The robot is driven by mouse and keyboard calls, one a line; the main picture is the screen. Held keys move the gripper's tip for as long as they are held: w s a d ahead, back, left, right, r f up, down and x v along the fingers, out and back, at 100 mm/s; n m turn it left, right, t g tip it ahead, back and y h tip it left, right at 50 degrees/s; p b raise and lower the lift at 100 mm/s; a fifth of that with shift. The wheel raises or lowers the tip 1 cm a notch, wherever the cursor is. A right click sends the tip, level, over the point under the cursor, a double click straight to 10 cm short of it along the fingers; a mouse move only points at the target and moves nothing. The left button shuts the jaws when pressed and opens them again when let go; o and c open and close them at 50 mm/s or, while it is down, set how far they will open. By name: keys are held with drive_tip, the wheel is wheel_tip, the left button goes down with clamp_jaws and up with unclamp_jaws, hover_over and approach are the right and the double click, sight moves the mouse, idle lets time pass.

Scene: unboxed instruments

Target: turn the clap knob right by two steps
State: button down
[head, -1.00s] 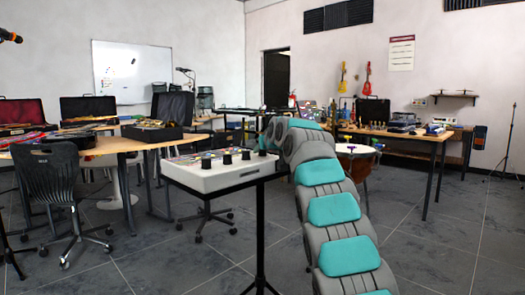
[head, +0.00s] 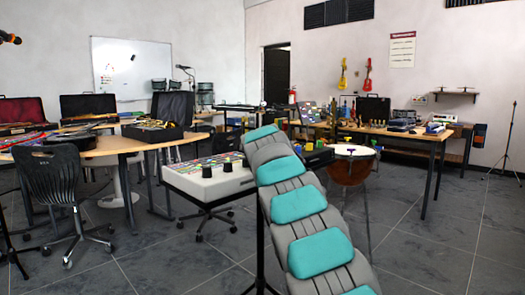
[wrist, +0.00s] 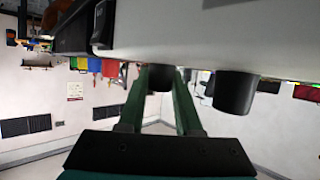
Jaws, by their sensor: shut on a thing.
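In the wrist view, which is upside down, the box's pale underside and edge (wrist: 205,35) cross the top. My gripper (wrist: 162,72) has its two green fingers on either side of a dark knob (wrist: 160,78), shut on it. Another black knob (wrist: 235,92) stands clear to the right. I cannot read labels, so which knob is the clap knob is not shown.
The box rests on a black stand (head: 260,240). A chair (head: 50,185) and a wooden table (head: 120,145) are at left, and a workbench (head: 430,137) at the back right. Open floor lies at right.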

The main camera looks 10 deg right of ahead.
drive_tip(key=shift+m+h, duration=1)
drive_tip(key=shift+m+g+h, duration=0.3)
drive_tip(key=c, duration=0.6)
unclamp_jaws()
drive_tip(key=shift+b+v, duration=0.55)
drive_tip(key=shift+v, duration=3.3)
drive_tip(key=shift+a, duration=0.1)
